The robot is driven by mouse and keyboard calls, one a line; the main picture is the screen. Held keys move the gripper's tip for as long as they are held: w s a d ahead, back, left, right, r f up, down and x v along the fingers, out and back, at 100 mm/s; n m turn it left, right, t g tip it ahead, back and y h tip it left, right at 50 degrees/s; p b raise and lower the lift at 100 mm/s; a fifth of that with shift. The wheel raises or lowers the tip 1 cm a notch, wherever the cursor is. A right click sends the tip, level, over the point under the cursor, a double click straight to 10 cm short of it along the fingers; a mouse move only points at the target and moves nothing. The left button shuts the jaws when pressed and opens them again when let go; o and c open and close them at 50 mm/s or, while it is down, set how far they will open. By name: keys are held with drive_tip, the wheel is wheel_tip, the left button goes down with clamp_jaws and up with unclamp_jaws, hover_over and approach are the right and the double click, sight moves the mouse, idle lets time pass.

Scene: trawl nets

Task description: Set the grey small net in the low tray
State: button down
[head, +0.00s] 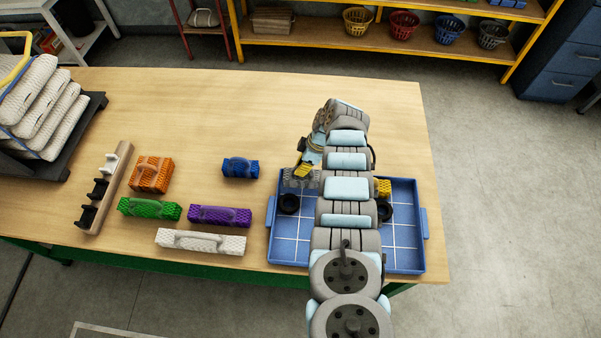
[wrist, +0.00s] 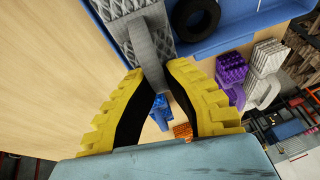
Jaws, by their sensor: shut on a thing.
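The grey small net (head: 300,180) is a ridged block with an arched handle, seen at the back left corner of the low tray. In the wrist view the grey net (wrist: 158,42) has its handle between the yellow fingers of my gripper (wrist: 155,76). My gripper (head: 304,168) is shut on that handle, partly hidden by my arm in the head view. The low tray (head: 404,240) is blue with white grid lines; my arm hides its middle. I cannot tell whether the net touches the tray floor.
In the tray are black rings (head: 289,204) and a yellow block (head: 383,187). Left of it lie blue (head: 240,168), purple (head: 220,215), white (head: 200,241), green (head: 149,208) and orange (head: 151,174) nets. A wooden hook rack (head: 104,190) lies further left. The tray's front left cells look clear.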

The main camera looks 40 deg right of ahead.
drive_tip(key=shift+f+b, duration=1.3)
drive_tip(key=shift+f, duration=0.35)
drive_tip(key=shift+w+d+f, duration=0.1)
drive_tip(key=shift+f, duration=0.05)
drive_tip(key=c, duration=1.2)
unclamp_jaws()
drive_tip(key=shift+c, duration=0.2)
drive_tip(key=shift+r, duration=0.25)
drive_tip(key=p+v, duration=0.1)
drive_tip(key=v, duration=0.3)
drive_tip(key=shift+p, duration=0.4)
drive_tip(key=v, duration=0.7)
drive_tip(key=shift+r, duration=0.4)
drive_tip(key=shift+d, duration=0.15)
